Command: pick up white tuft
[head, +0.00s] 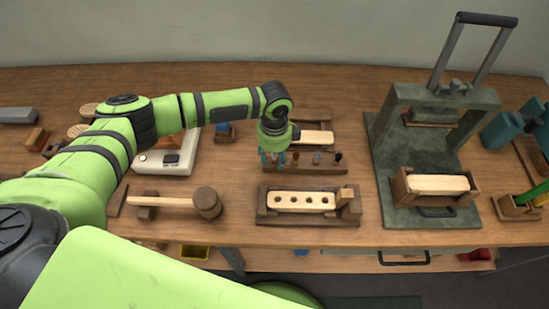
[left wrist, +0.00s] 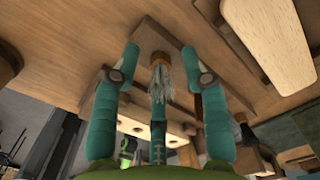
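My left gripper (head: 272,157) points down at the left end of a wooden tuft rack (head: 320,170) in the head view. Its teal fingers are spread open. In the left wrist view, a pale, whitish-grey tuft (left wrist: 161,84) is between the spread fingers of the left gripper (left wrist: 160,56). Gaps show on both sides of the tuft. The gripper hides this tuft in the head view. Other tufts, including a dark one (head: 338,157), stand along the rack to the right. My right gripper is not in view.
In front of the rack, a pale brush block with holes (head: 300,201) sits in a wooden holder. A mallet (head: 207,202) lies to the left. A dark green press (head: 420,190) stands to the right. A white scale (head: 165,160) is behind the mallet.

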